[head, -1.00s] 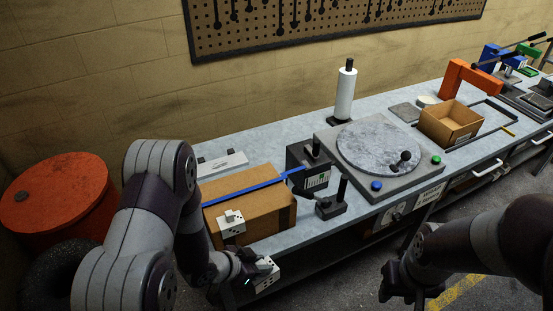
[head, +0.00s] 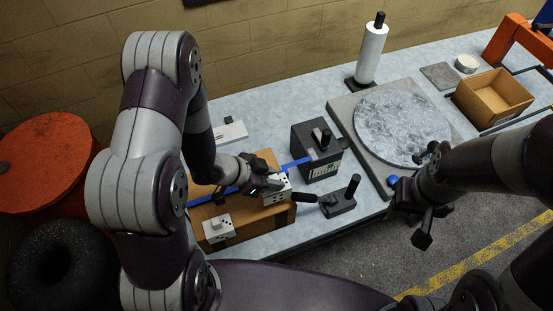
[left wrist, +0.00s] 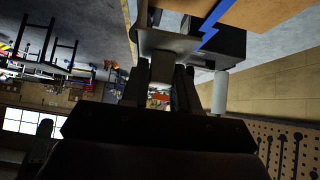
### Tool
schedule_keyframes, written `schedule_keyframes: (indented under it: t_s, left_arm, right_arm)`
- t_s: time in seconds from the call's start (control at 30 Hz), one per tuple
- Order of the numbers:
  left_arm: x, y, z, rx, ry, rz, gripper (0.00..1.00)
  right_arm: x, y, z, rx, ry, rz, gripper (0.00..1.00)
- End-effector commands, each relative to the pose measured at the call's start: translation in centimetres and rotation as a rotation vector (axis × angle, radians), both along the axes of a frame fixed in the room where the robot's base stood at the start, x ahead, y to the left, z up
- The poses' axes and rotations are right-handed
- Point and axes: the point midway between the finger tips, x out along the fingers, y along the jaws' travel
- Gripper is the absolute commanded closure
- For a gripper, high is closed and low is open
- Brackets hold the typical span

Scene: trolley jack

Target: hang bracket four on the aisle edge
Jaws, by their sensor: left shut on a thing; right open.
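A brown carton (head: 262,217) with a blue strap (head: 205,199) lies on the grey bench top. One white bracket (head: 217,229) with dark holes sits on its front edge, toward the left. My left gripper (head: 264,187) is shut on a second white bracket (head: 277,190), at the right part of the carton's front edge; I cannot tell whether this bracket touches the carton. In the left wrist view the held bracket (left wrist: 168,41) shows pale between the fingers, beneath the carton (left wrist: 275,12). My right gripper (head: 423,222) is open and empty, in front of the bench's front edge.
A black box (head: 316,152) and a black-handled stand (head: 340,198) are close to the carton's right. Further right are a round grey plate (head: 402,128), a white roll (head: 370,53) and an open cardboard box (head: 493,98). A red drum (head: 45,170) stands at left.

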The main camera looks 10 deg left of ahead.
Motion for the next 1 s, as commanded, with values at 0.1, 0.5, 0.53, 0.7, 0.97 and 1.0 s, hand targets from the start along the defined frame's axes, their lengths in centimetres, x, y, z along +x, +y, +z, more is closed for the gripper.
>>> schedule_keyframes:
  t_s: [0.1,0.5,0.53,0.7,0.97,1.0]
  left_arm:
    - [0.0,0.0,0.0,0.0,0.0,0.0,1.0]
    - [-0.2,0.2,-1.3,-0.001,0.001,0.0,1.0]
    - [-0.2,0.2,-1.7,-0.001,0.001,0.0,1.0]
    - [-0.2,0.2,-3.9,0.0,0.001,0.001,1.0]
    - [-0.3,0.2,-7.5,-0.001,0.001,0.0,1.0]
    - [-0.3,0.2,-8.0,0.0,0.001,-0.001,1.0]
  right_arm:
    - [-0.1,0.0,0.0,0.0,0.0,0.0,0.57]
    - [0.0,0.0,-0.8,0.0,0.0,0.0,0.57]
    - [0.0,0.0,-1.0,0.0,0.0,0.0,0.57]
    - [-0.1,0.0,-2.8,0.0,0.0,0.0,0.57]
    - [-0.1,0.0,-5.5,0.0,0.0,0.0,0.57]
    - [-0.1,0.0,-5.9,0.0,0.0,0.0,0.57]
